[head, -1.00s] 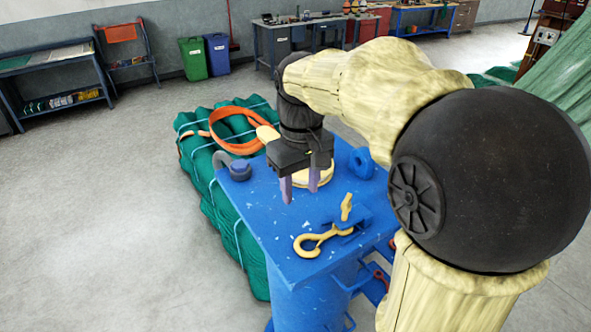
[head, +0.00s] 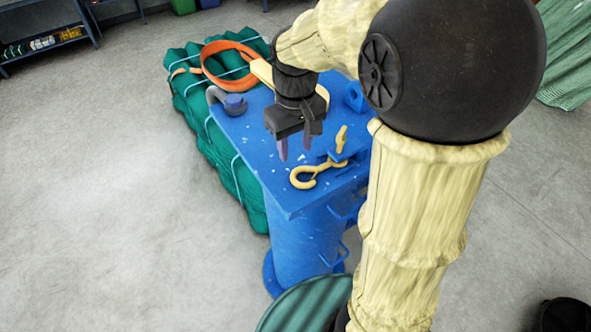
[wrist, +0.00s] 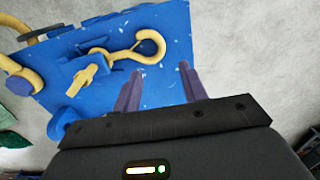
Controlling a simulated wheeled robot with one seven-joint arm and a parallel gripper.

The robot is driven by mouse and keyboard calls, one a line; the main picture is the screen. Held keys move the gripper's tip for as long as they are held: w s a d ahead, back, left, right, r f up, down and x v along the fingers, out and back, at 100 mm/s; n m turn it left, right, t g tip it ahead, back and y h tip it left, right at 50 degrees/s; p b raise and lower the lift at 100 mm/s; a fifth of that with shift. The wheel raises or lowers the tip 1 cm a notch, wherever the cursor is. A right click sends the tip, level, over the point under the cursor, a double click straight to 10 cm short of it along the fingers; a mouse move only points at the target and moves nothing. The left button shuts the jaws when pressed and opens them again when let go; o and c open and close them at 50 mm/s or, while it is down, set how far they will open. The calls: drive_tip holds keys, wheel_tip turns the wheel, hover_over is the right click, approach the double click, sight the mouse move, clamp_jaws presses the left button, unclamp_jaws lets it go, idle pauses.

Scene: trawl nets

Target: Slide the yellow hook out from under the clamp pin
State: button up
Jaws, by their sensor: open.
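The yellow hook (head: 303,178) lies flat on the blue table top near its front edge, its curved end to the left in the head view. Its shank runs right into a blue clamp (head: 338,158) with a yellow handle (head: 341,138); the pin itself cannot be made out. In the wrist view the hook (wrist: 150,38) lies beyond my fingertips, with the clamp handle (wrist: 82,79) to its left. My gripper (head: 295,153) is open and empty, pointing down above the table, behind and slightly left of the hook in the head view, apart from it.
A blue ring-shaped part (head: 356,97) stands at the back right. Green bundled netting (head: 205,135) with an orange strap (head: 207,66) lies left of and behind the table (head: 270,178).

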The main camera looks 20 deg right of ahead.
sight(296, 179)
wheel_tip(296, 179, down, 10)
drive_tip(key=shift+r+p, duration=0.1)
drive_tip(key=shift+p, duration=0.6)
drive_tip(key=shift+c, duration=0.4)
clamp_jaws()
